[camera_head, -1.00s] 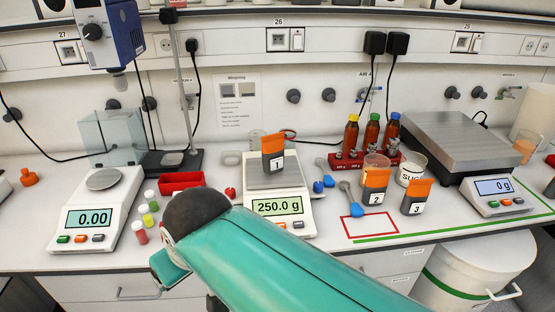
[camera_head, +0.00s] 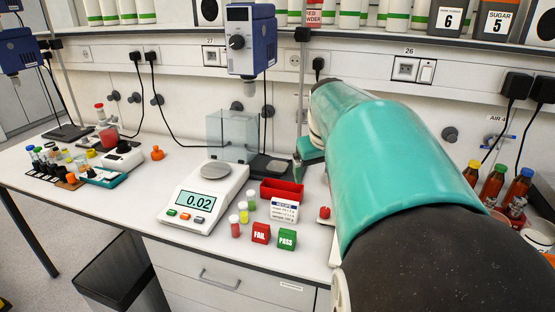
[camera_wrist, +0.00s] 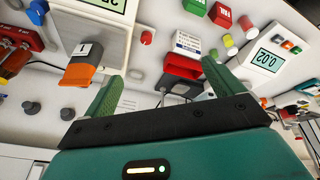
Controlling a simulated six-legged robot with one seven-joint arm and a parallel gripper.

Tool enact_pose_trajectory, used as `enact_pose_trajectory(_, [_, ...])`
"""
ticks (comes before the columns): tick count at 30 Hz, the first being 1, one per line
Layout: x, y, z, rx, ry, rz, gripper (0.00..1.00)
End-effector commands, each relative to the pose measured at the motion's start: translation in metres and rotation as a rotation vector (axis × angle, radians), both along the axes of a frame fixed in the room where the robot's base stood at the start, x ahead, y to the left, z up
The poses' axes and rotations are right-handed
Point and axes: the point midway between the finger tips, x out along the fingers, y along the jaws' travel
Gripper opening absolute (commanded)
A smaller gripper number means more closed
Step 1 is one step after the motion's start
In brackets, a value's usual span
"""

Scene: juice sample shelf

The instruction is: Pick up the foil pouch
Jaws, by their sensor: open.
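In the wrist view, a dark grey packet with an orange top and a label "1" (camera_wrist: 84,66) shows upside down by a balance (camera_wrist: 110,48). It looks like a pouch, but I cannot tell whether it is foil. My gripper (camera_wrist: 160,85) is open and empty, its two green fingers spread wide. The packet is to the left of the left finger, apart from it. In the head view my arm hides this packet and its balance.
A balance reading 0.02 (camera_head: 203,200), a red tray (camera_head: 281,190), a white card (camera_head: 284,211), and red FAIL (camera_head: 261,233) and green PASS (camera_head: 287,238) blocks stand on the bench. Capped brown bottles (camera_head: 492,184) are at right.

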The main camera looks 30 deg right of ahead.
Motion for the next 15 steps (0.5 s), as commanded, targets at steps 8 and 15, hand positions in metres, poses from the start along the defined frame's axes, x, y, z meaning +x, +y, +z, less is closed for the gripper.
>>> enact_pose_trajectory(8, [-0.014, -0.116, 0.003, 0.057, -0.032, -0.091, 0.93])
enact_pose_trajectory(15, [-0.042, -0.191, 0.008, 0.092, -0.081, -0.146, 0.93])
